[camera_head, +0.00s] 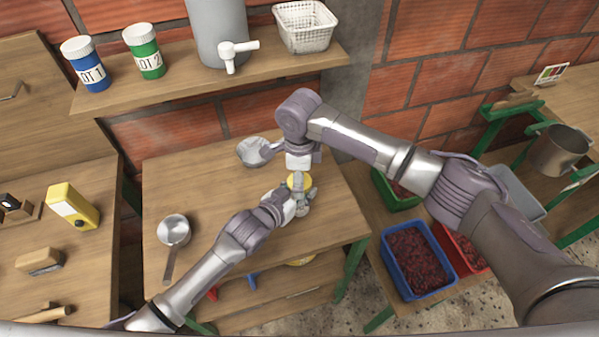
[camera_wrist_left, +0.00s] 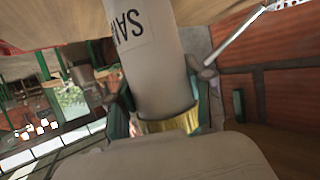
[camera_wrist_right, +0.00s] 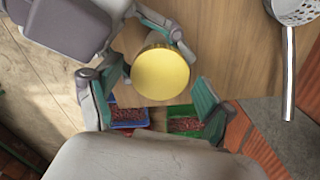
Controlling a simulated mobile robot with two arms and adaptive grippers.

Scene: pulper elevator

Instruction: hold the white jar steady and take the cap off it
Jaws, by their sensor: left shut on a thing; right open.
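The white jar (camera_wrist_left: 150,60) with black lettering fills the middle of the left wrist view. My left gripper (camera_wrist_left: 165,105) is shut on it, with fingers on both sides near the cap end. The yellow cap (camera_wrist_right: 162,74) is on the jar and faces the right wrist camera. It also shows in the head view (camera_head: 299,181), where the grippers hide most of the jar. My right gripper (camera_wrist_right: 152,92) is open above the jar. Its fingers stand to either side of the cap with visible gaps. My left gripper also shows in the head view (camera_head: 290,203).
The wooden table (camera_head: 190,180) bears a metal strainer (camera_head: 255,151) close behind the grippers and a long-handled metal pan (camera_head: 173,230) at left. A shelf (camera_head: 185,83) is behind. A blue crate of red berries (camera_head: 415,262) stands lower right. The table's left middle is clear.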

